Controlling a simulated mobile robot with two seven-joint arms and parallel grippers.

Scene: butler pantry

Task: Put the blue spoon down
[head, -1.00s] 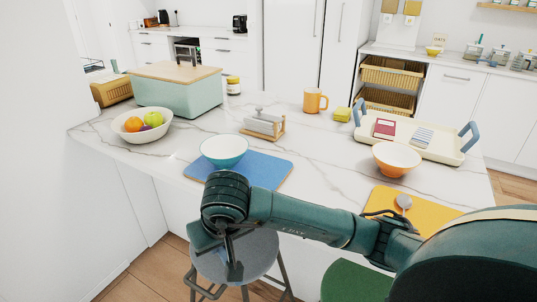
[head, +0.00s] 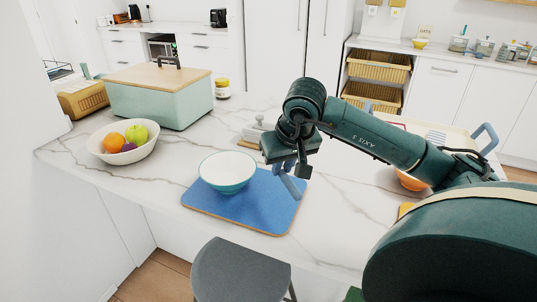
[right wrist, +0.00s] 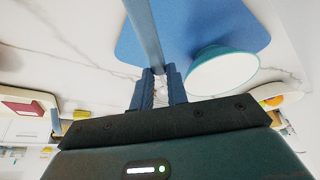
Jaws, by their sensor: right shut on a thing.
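My right gripper (head: 302,170) is over the counter, by the right edge of the blue mat (head: 255,212). It is shut on the blue spoon (head: 290,188), whose light-blue end points down toward the mat in the head view. Whether the spoon touches the mat or counter I cannot tell. In the right wrist view the spoon's long blue shaft (right wrist: 146,35) runs up from between the dark blue fingers (right wrist: 158,80). Its far end is out of frame there. My left gripper is not in view.
A teal-and-white bowl (head: 227,172) stands on the mat, left of the gripper. A fruit bowl (head: 124,140) and a green box with a wooden lid (head: 160,98) stand further left. An orange bowl (head: 410,180) is partly behind my arm. The mat's front right is clear.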

